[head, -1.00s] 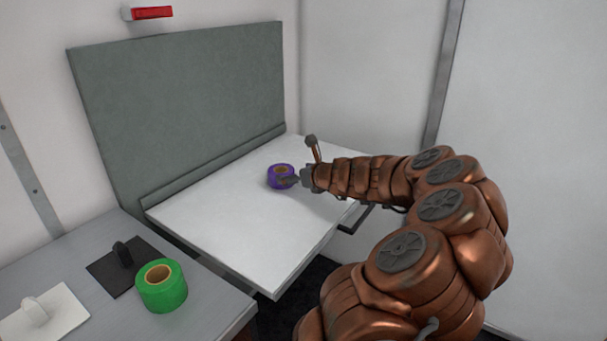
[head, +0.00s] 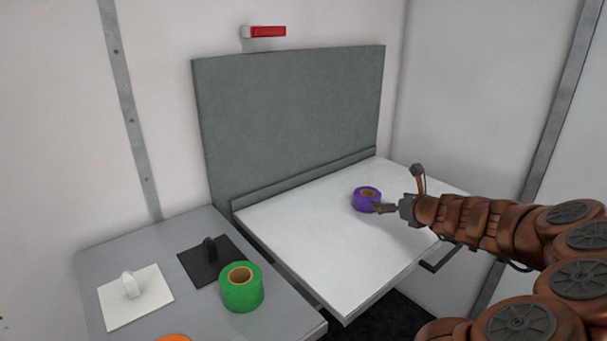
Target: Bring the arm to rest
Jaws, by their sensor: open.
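My copper-coloured arm (head: 480,225) reaches in from the right over the white fold-down shelf (head: 330,245). My gripper (head: 385,208) is at the near right side of a purple tape roll (head: 366,194), very close to it or touching it; I cannot tell which. The roll lies flat on the shelf. The jaws are small in this view and partly merge with the roll.
A grey table (head: 205,305) at the lower left holds a green tape roll (head: 242,291), a black plate with a handle (head: 198,268), a white one (head: 150,305) and an orange thing (head: 174,338). A grey upright panel (head: 295,125) backs the shelf. A red-handled fitting (head: 267,32) is on the wall above.

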